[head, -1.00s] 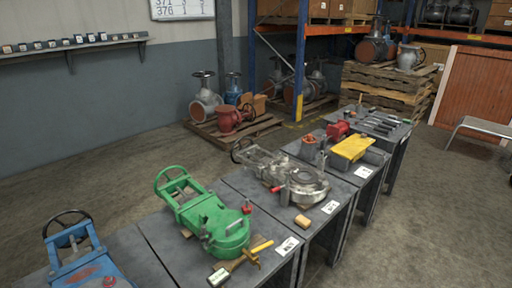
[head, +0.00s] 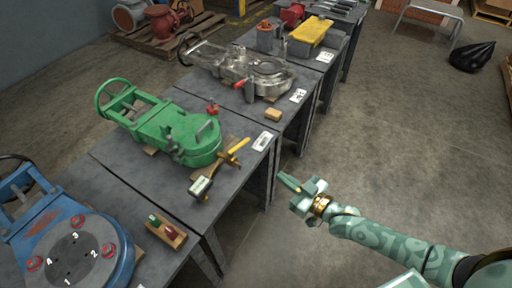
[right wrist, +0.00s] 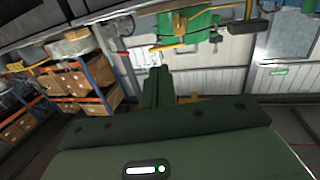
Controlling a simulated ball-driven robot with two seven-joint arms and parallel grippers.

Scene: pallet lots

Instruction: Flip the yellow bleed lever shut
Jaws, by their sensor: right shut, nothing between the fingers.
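The yellow bleed lever (head: 240,144) sits on a small brass valve fitting (head: 227,159) beside the round end of the green valve (head: 180,132), near the table edge. In the head view the lever slants up and right, away from the fitting. My right gripper (head: 290,184) is shut and empty, right of the lever and apart from it, over the open floor beyond the table edge. In the right wrist view the lever (right wrist: 167,47) shows beyond the gripper fingers (right wrist: 158,80), below the green valve body (right wrist: 190,22). My left gripper is not in view.
A blue valve (head: 75,245) lies on the near table, with a small wooden block holding red and green pieces (head: 165,231) beside it. A grey valve (head: 245,72) and a yellow-topped item (head: 310,32) stand farther along.

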